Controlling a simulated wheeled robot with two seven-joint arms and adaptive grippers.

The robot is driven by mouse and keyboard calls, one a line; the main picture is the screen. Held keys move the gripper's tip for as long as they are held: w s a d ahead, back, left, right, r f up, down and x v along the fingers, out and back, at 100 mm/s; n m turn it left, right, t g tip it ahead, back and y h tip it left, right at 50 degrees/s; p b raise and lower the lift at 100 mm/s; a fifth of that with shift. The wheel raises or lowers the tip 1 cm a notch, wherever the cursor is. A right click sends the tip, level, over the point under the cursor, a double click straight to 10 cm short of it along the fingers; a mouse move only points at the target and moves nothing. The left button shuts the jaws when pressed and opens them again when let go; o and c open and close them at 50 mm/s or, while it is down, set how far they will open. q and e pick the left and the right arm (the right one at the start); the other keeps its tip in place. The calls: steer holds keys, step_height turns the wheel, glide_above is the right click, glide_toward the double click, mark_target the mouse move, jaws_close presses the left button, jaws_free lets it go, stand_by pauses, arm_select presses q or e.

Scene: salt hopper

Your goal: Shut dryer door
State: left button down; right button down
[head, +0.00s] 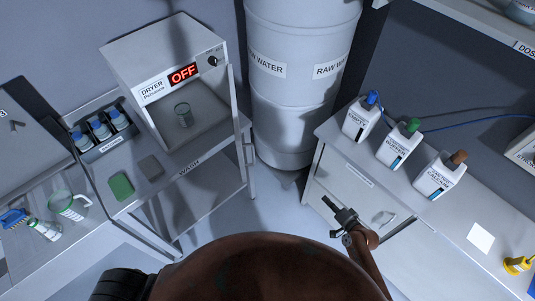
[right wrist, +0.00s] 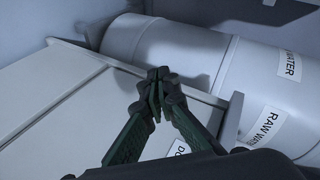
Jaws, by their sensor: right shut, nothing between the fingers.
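The dryer (head: 135,70) is a white box on the bench at the left, with a red "OFF" display (head: 183,74) and a black knob. Its front shows an open chamber with a glass beaker (head: 183,116) inside. A narrow pale panel (head: 236,100) stands at the right side of the opening, seen almost edge-on; it looks like the door swung open. My right gripper (head: 342,211) is shut and empty, in front of the right cabinet, well away from the dryer. Its closed fingertips show in the right wrist view (right wrist: 158,76). My left gripper is not in view.
A raw water drum (head: 302,100) stands between the left bench and the right cabinet (head: 335,185). Several labelled bottles (head: 398,143) line the cabinet top. A green sponge (head: 121,187) and a glass jug (head: 68,205) sit on the left bench. The floor between is clear.

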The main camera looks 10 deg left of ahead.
steer(key=s+a+r+g+y+p, duration=0.1)
steer(key=s+a+r+y, duration=0.15)
steer(key=a+r, duration=0.6)
steer(key=s+a+r+g+y, duration=0.15)
steer(key=a+r+y, duration=0.25)
steer(key=r, duration=0.9)
steer(key=s+a+r+y+p, duration=0.1)
steer(key=s+a+r+y, duration=0.15)
steer(key=a+r, duration=0.6)
steer(key=p, duration=0.3)
glide_toward(253, 157)
steer(key=w+a+r, duration=0.3)
steer(key=a+r, duration=0.1)
steer(key=shift+n, duration=0.4)
steer(key=shift+s+a+f+p, duration=0.1)
steer(key=shift+s+a+p, duration=0.1)
steer(key=shift+a, duration=0.55)
steer(key=shift+s+a+r+p, duration=0.15)
steer(key=shift+s+a, duration=0.1)
steer(key=shift+a, duration=0.5)
steer(key=shift+s+a+f+p, duration=0.15)
steer(key=shift+s+a+p, duration=0.05)
steer(key=shift+a, duration=0.5)
steer(key=shift+s, duration=0.1)
